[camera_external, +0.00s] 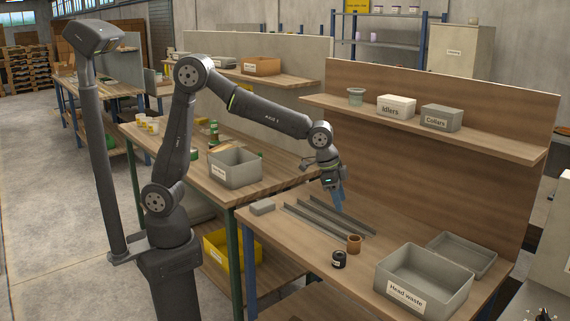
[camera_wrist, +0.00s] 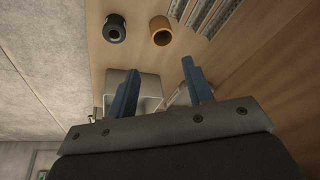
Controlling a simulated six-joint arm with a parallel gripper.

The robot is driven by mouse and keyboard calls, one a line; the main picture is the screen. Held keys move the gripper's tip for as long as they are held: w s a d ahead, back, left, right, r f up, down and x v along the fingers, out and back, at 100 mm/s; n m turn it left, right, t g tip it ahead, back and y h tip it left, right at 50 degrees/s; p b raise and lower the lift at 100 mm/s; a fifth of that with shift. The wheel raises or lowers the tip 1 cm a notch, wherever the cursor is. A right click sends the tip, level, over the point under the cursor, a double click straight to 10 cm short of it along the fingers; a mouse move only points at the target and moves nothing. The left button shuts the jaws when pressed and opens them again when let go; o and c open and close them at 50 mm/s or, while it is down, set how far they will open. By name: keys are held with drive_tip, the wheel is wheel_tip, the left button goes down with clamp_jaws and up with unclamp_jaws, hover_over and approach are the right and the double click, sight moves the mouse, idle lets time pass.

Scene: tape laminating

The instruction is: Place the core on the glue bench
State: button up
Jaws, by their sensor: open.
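A short brown hollow tube (camera_external: 354,244), which looks like the core, stands upright on the front wooden bench (camera_external: 300,250). In the wrist view the brown tube (camera_wrist: 161,31) is at the top middle, ahead of my fingertips. A black ring-shaped part (camera_external: 338,259) stands beside it; it also shows in the wrist view (camera_wrist: 115,28). My gripper (camera_external: 339,204) is open and empty, above the bench behind the tube; its blue fingers are spread in the wrist view (camera_wrist: 159,68). A second wooden bench (camera_external: 190,165) stands to the left; I cannot tell which bench is the glue bench.
Long grey rails (camera_external: 318,218) lie beside a small grey block (camera_external: 263,207). A grey "Head waste" bin (camera_external: 455,289) and an open tray (camera_external: 465,252) fill the right end. A shelf (camera_external: 470,141) holds boxes above. A grey bin (camera_external: 235,172) stands on the left bench.

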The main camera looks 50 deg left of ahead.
drive_tip(key=s+a+n, duration=0.1)
drive_tip(key=n, duration=0.1)
approach(357, 240)
drive_tip(key=shift+t+h, duration=0.3)
wheel_tip(357, 240, down, 5)
drive_tip(key=shift+s+f, duration=0.1)
drive_tip(key=shift+f, duration=0.05)
drive_tip(key=shift+w+d+r+x, duration=0.1)
drive_tip(key=shift+w+d+x, duration=0.05)
drive_tip(key=shift+x, duration=0.75)
drive_tip(key=shift+w+d+r+x, duration=0.1)
drive_tip(key=shift+w+x, duration=0.05)
drive_tip(key=shift+x, duration=0.75)
drive_tip(key=shift+w+d+r+x, duration=0.1)
drive_tip(key=shift+w+d+x, duration=0.05)
drive_tip(key=shift+x, duration=0.75)
drive_tip(key=c, duration=0.7)
